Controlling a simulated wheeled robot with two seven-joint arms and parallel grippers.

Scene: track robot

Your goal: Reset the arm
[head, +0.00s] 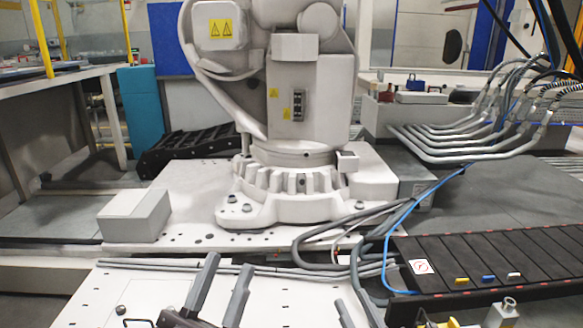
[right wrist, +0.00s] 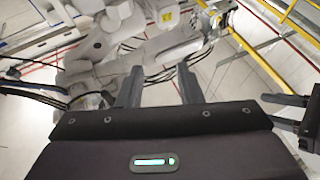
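My left gripper (head: 228,265) shows at the bottom of the head view as two grey fingers standing apart with nothing between them. My right gripper (right wrist: 160,88) shows in the right wrist view with two dark fingers spread apart and empty. In the head view, a grey tip at the bottom edge, right of the left gripper, may belong to it; most of it is out of frame. A large white industrial robot arm (head: 310,100) stands on a bolted round base at the centre of the head view. Its upper part is cut off.
A light panel with grey conduits (head: 150,264) lies in front. A grey box (head: 135,216) sits left on the white platform (head: 190,190). A black slatted track (head: 500,258) and a blue cable (head: 388,250) lie right. Bent metal pipes (head: 450,150) stand behind, right. Yellow rails (right wrist: 255,60) cross the wrist view.

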